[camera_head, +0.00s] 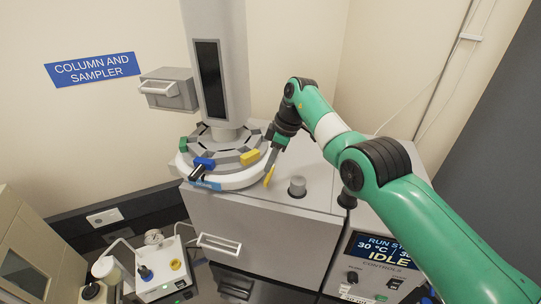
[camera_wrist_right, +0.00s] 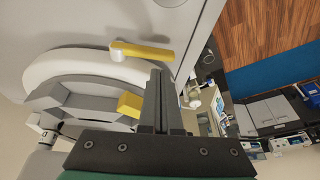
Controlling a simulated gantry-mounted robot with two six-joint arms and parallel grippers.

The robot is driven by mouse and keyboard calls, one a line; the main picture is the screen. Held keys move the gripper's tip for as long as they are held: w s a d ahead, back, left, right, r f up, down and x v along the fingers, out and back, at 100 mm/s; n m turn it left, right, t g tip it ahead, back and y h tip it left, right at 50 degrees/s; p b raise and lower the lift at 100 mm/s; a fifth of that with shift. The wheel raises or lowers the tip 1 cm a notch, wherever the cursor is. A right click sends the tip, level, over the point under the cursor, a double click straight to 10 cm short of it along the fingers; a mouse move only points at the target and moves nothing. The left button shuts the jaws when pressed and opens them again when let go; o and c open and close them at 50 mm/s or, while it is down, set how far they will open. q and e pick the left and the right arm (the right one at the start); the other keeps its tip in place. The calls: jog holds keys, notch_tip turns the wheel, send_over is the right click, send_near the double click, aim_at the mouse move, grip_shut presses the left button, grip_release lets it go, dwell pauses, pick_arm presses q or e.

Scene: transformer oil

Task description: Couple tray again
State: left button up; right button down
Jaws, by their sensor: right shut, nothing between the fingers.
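The round sampler tray (camera_head: 240,179) has a white rim and a grey segmented top, and sits on the grey cabinet around the column's foot. It carries a blue block (camera_head: 204,163), a yellow block (camera_head: 250,157) and a green block (camera_head: 183,144). A yellow lever (camera_head: 269,176) stands at the tray's right edge; it also shows in the right wrist view (camera_wrist_right: 145,52). My right gripper (camera_head: 271,163) is shut and empty, its fingertips close by the lever; whether they touch it I cannot tell. My left gripper is not in view.
The grey column (camera_head: 219,75) rises above the tray, with a drawer box (camera_head: 169,90) at its left. A round grey knob (camera_head: 297,186) stands on the cabinet top. A small white pump unit (camera_head: 163,266) stands lower left.

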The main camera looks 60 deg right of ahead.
jog(key=s+a+r+b, duration=0.4)
jog(key=r+b, duration=0.4)
jog(key=r, duration=0.1)
jog(key=shift+s+r+b, duration=0.25)
jog(key=shift+r+b, duration=0.1)
